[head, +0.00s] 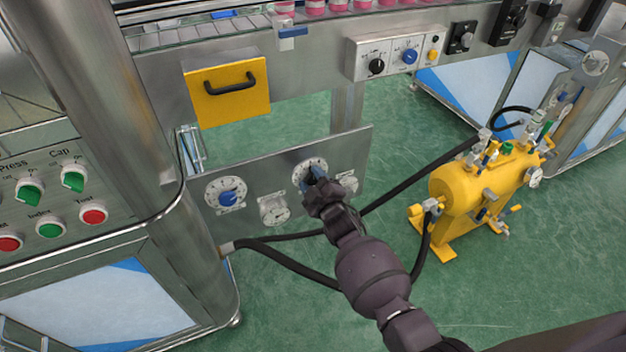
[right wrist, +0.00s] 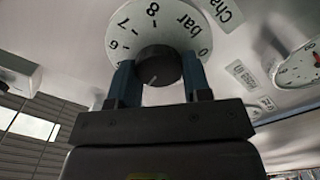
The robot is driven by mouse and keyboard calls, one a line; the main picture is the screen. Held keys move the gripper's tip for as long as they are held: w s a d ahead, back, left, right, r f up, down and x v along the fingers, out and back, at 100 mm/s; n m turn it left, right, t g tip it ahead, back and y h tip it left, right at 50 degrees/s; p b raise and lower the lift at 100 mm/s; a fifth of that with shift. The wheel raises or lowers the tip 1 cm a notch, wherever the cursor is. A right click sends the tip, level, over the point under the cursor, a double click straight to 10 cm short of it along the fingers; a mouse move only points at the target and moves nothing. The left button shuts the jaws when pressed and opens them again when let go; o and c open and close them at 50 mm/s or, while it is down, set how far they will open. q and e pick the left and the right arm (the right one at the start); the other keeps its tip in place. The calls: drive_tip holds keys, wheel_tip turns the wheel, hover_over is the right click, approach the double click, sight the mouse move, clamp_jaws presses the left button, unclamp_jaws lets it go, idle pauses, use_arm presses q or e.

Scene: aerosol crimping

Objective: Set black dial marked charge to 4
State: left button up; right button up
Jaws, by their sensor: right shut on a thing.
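The black charge dial (right wrist: 157,64) sits on a white round scale (right wrist: 172,22) in the right wrist view, with 6, 7, 8, 0 and "bar" readable. Part of the word "Charge" shows beside it. My right gripper (right wrist: 158,80) has one finger on each side of the knob and is shut on it. The knob's pointer is too unclear to read its setting. In the head view the scale (head: 304,166) shows on the steel panel, and my right gripper (head: 316,182) hides the knob. My left gripper is not in view.
The same panel holds a blue dial (head: 228,198) at left and a gauge (head: 273,210) between the dials. A black hose (head: 285,258) runs below the panel. A yellow tank (head: 475,185) stands on the green floor at right. A yellow drawer front (head: 228,103) is above the panel.

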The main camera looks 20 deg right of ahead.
drive_tip(key=shift+s+f, duration=0.1)
drive_tip(key=shift+f, duration=0.15)
drive_tip(key=o, duration=0.8)
drive_tip(key=shift+d, duration=0.1)
drive_tip(key=shift+o, duration=0.5)
drive_tip(key=shift+r, duration=0.15)
drive_tip(key=shift+s+r, duration=0.1)
drive_tip(key=shift+s, duration=0.3)
drive_tip(key=s+p, duration=0.2)
drive_tip(key=s, duration=0.8)
drive_tip(key=shift+d+p, duration=0.15)
drive_tip(key=shift+p, duration=0.25)
drive_tip(key=shift+w, duration=0.1)
